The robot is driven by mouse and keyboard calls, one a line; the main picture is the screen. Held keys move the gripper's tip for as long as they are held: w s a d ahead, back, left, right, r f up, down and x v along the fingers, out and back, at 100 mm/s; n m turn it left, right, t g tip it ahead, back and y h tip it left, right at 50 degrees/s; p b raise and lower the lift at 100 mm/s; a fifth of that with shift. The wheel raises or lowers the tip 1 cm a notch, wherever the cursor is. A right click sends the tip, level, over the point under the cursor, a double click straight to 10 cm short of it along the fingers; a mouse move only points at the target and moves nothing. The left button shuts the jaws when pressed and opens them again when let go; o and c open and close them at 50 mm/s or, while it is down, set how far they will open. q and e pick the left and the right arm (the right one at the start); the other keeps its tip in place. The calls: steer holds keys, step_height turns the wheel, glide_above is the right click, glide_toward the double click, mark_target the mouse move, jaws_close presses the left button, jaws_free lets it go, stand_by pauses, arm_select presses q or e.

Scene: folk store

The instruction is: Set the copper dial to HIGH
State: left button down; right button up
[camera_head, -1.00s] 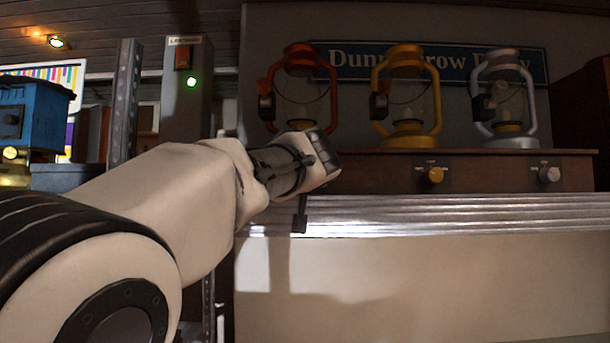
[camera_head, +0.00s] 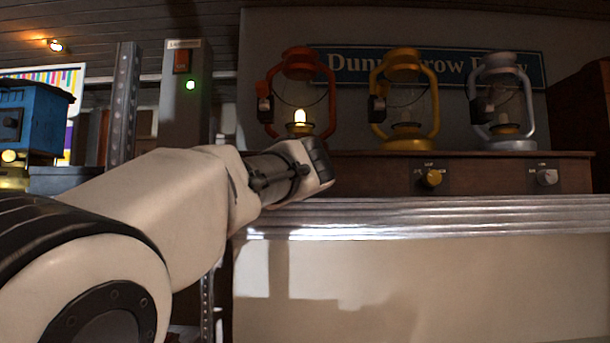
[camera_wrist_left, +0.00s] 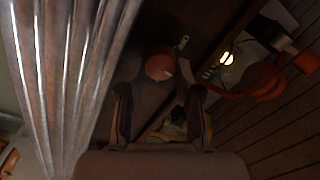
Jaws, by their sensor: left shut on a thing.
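The copper dial (camera_wrist_left: 160,66) shows as a round orange-brown knob between and just past my left fingertips in the left wrist view. My left gripper (camera_wrist_left: 160,92) is shut on it. In the head view my left gripper (camera_head: 318,165) reaches the left end of the wooden panel and hides the dial. A small pale label (camera_wrist_left: 182,42) sits beside the dial, too small to read. I cannot tell which mark the dial points to. The red-orange lantern (camera_head: 332,100) above has a lit flame, also bright in the left wrist view (camera_wrist_left: 226,59). My right gripper is out of view.
The wooden panel (camera_head: 480,172) carries a yellow dial (camera_head: 431,178) and a silver dial (camera_head: 547,177). A yellow lantern (camera_head: 405,143) and a silver lantern (camera_head: 510,144) stand above. The ribbed metal counter edge (camera_head: 450,215) runs below. A post with a green light (camera_head: 190,85) stands left.

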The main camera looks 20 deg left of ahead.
arm_select(q)
steer(key=m, duration=0.2)
steer(key=m+p, duration=0.1)
steer(key=m, duration=0.3)
steer(key=shift+r+m, duration=0.3)
steer(key=shift+r, duration=0.05)
steer(key=shift+a+m+h+p, duration=0.15)
steer(key=shift+m+p, duration=0.25)
steer(key=shift+m, duration=0.65)
steer(key=shift+a+m+h+p, duration=0.15)
steer(key=shift+m+p, duration=0.25)
steer(key=shift+m, duration=0.65)
steer(key=shift+d, duration=0.1)
steer(key=c, duration=0.9)
jaws_free()
steer(key=shift+w+f, duration=0.1)
steer(key=shift+o, duration=0.6)
steer(key=shift+w+f, duration=0.1)
steer(key=shift+f, duration=0.1)
steer(key=shift+f, duration=0.2)
